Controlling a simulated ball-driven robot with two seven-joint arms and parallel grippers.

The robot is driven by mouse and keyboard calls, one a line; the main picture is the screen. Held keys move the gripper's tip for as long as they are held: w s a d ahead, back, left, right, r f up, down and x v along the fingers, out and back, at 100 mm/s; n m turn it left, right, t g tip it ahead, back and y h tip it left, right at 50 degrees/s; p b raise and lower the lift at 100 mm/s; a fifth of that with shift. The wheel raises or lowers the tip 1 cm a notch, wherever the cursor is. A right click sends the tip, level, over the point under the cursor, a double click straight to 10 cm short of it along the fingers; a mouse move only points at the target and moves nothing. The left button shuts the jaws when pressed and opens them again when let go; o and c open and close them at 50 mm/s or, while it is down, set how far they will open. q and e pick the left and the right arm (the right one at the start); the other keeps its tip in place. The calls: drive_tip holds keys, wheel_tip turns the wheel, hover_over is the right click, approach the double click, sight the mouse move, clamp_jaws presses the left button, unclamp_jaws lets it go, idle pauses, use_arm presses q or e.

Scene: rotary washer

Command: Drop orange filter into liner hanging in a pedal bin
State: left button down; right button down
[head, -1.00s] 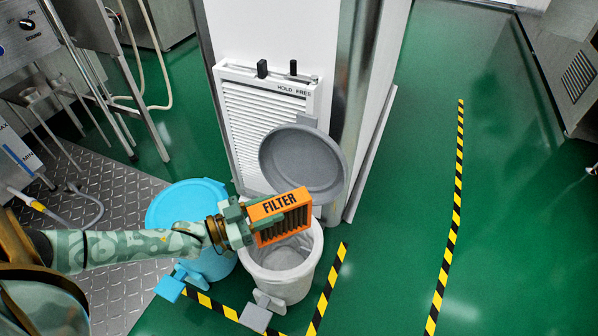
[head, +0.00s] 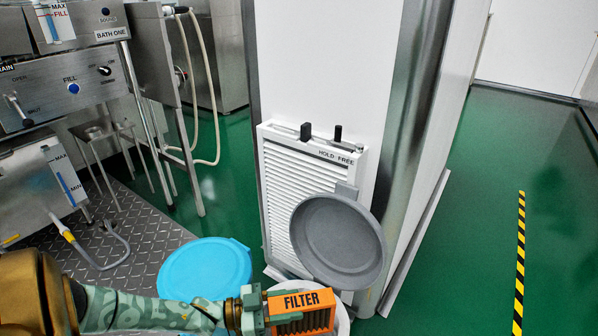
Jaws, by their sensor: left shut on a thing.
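The orange filter (head: 301,301), a block labelled FILTER with dark pleats below, is at the bottom of the head view. My left gripper (head: 264,309) is shut on its left end. The filter is above the white-lined pedal bin (head: 343,318), whose rim shows only in part behind and right of it. The bin's grey lid (head: 338,241) stands open, tilted back against the white louvred panel. The liner's inside and the bin's lower body are hidden or out of frame. My right gripper is not in view.
A blue-lidded bin (head: 205,272) stands just left, its lid shut. A white column with a louvred panel (head: 285,200) rises behind the bins. Steel bath equipment (head: 75,85) stands at left. Green floor (head: 460,240) is open at right, with a yellow-black stripe (head: 520,260).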

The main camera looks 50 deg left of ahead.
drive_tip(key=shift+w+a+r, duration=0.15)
use_arm(q)
drive_tip(key=c, duration=0.7)
unclamp_jaws()
drive_tip(key=shift+c, duration=0.2)
drive_tip(key=shift+s+a, duration=0.15)
drive_tip(key=shift+s, duration=0.15)
drive_tip(key=p+v, duration=0.3)
drive_tip(key=v, duration=1.2)
drive_tip(key=shift+s+a+p, duration=0.2)
drive_tip(key=shift+a+p, duration=0.05)
drive_tip(key=shift+p, duration=0.1)
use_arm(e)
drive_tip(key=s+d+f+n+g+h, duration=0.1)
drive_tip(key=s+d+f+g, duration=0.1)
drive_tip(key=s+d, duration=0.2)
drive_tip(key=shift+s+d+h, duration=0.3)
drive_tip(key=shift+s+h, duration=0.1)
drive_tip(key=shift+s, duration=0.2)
